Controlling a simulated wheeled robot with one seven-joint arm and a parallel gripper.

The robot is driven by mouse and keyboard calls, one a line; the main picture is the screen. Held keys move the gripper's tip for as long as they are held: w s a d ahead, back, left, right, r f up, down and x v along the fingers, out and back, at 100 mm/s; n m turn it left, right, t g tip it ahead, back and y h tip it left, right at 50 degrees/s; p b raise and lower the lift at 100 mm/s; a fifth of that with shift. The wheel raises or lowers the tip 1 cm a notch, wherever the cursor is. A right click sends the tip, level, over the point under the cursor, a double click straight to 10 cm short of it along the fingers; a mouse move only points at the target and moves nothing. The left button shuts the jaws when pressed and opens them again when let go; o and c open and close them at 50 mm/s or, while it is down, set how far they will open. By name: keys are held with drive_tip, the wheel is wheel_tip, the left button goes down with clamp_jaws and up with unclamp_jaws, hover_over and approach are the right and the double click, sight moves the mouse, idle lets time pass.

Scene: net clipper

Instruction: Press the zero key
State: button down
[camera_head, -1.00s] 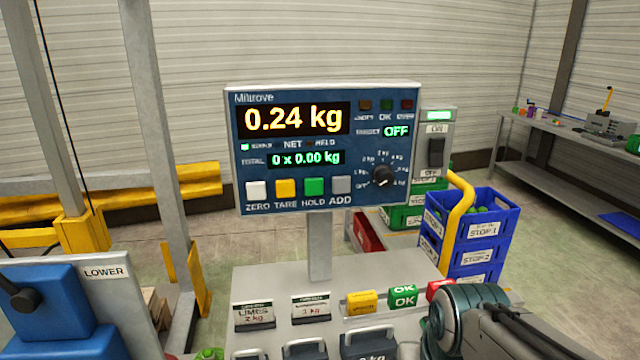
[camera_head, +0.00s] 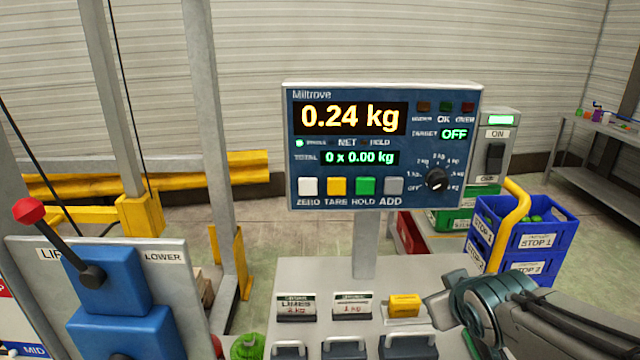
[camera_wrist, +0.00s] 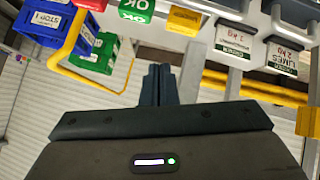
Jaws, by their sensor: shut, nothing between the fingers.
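The zero key (camera_head: 308,186) is a white square button at the lower left of the blue scale panel (camera_head: 465,150), above the label ZERO. Yellow TARE, green HOLD and grey ADD keys sit to its right. The display (camera_head: 350,118) reads 0.24 kg. My gripper (camera_wrist: 158,72) shows in the wrist view with its dark fingers together and empty. The panel is not visible in the wrist view. In the head view my arm is at the lower right, below and right of the panel, well apart from the zero key. The fingertips are not clear there.
A yellow block (camera_head: 404,305), label cards and several weights with handles stand on the bench below the panel. A blue lever box (camera_head: 112,283) with a red knob is at left. Blue crates (camera_head: 550,235) stand at right. The space before the panel's keys looks clear.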

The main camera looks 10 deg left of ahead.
drive_tip(key=w+a+r+n+t+y, duration=0.3)
drive_tip(key=w+a+r+n+y, duration=0.15)
drive_tip(key=a, duration=0.25)
drive_tip(key=n+g+y+p, duration=0.1)
drive_tip(key=n+y+p, duration=0.1)
drive_tip(key=n+y, duration=0.45)
approach(314, 196)
drive_tip(key=s+f, duration=0.1)
drive_tip(key=s, duration=0.2)
drive_tip(key=s+a+n+g+y, duration=0.1)
drive_tip(key=s+a+r+n+y, duration=0.1)
drive_tip(key=n, duration=0.1)
drive_tip(key=s+a+n+g+y, duration=0.1)
drive_tip(key=a, duration=0.1)
drive_tip(key=shift+a+r+n+g, duration=0.1)
drive_tip(key=shift+r+n+g, duration=0.15)
drive_tip(key=shift+n+g, duration=0.05)
drive_tip(key=shift+w, duration=0.1)
drive_tip(key=shift+w+a+p, duration=0.1)
drive_tip(key=shift+w+a, duration=0.25)
drive_tip(key=shift+w, duration=1.1)
drive_tip(key=shift+w+a+p, duration=0.15)
drive_tip(key=shift+w+a, duration=0.15)
drive_tip(key=shift+w, duration=1.1)
drive_tip(key=shift+w+a+p, duration=0.1)
drive_tip(key=shift+w+a, duration=0.25)
drive_tip(key=shift+w, duration=1.1)
drive_tip(key=shift+w, duration=0.1)
drive_tip(key=shift+w+a, duration=0.1)
drive_tip(key=shift+w, duration=0.2)
